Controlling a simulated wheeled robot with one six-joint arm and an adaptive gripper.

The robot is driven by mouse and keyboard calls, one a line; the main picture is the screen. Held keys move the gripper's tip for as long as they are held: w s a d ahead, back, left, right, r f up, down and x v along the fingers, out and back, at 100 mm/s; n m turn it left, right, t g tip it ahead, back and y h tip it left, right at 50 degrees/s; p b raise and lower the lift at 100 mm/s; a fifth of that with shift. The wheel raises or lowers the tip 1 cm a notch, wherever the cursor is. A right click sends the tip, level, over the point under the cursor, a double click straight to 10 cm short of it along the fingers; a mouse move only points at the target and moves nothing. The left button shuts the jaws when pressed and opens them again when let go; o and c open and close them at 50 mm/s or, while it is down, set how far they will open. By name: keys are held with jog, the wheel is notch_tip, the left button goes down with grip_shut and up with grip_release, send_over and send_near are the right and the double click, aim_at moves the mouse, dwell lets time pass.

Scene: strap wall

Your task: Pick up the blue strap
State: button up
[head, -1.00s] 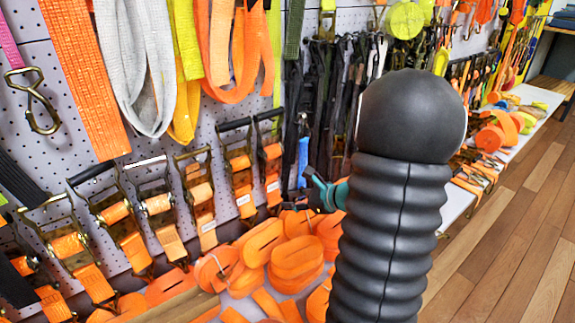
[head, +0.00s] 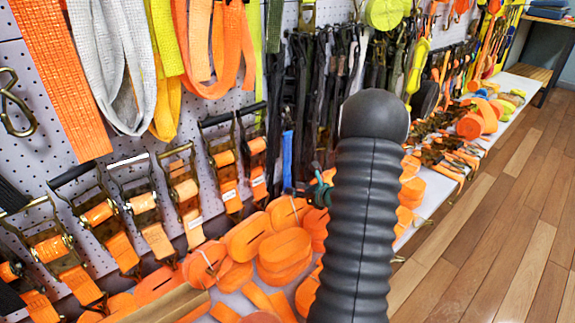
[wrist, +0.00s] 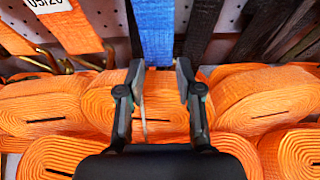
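The blue strap (head: 287,160) hangs flat against the pegboard, among dark straps, right of the row of ratchets in the head view. In the wrist view the blue strap (wrist: 155,30) hangs straight ahead at the top centre, its lower part level with my fingertips. My gripper (wrist: 160,72) is open, with a finger on each side of the strap's lower part in the picture; I cannot tell whether they touch it. In the head view my gripper (head: 320,187) is small, just right of and below the strap, and partly hidden by my black arm.
Rolled orange straps (wrist: 262,98) fill the shelf below and around my gripper. Ratchets with orange straps (head: 140,205) hang to the left, dark straps (head: 325,95) to the right. The wooden floor (head: 490,230) on the right is clear.

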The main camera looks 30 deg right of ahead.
send_over(287, 205)
jog(key=shift+w+d+f+p, duration=0.15)
jog(key=shift+w+f+p, duration=0.1)
jog(key=shift+f, duration=0.3)
jog(key=shift+w+d+f+p, duration=0.1)
jog(key=shift+w+d+f, duration=0.1)
jog(key=shift+f, duration=0.35)
grip_shut()
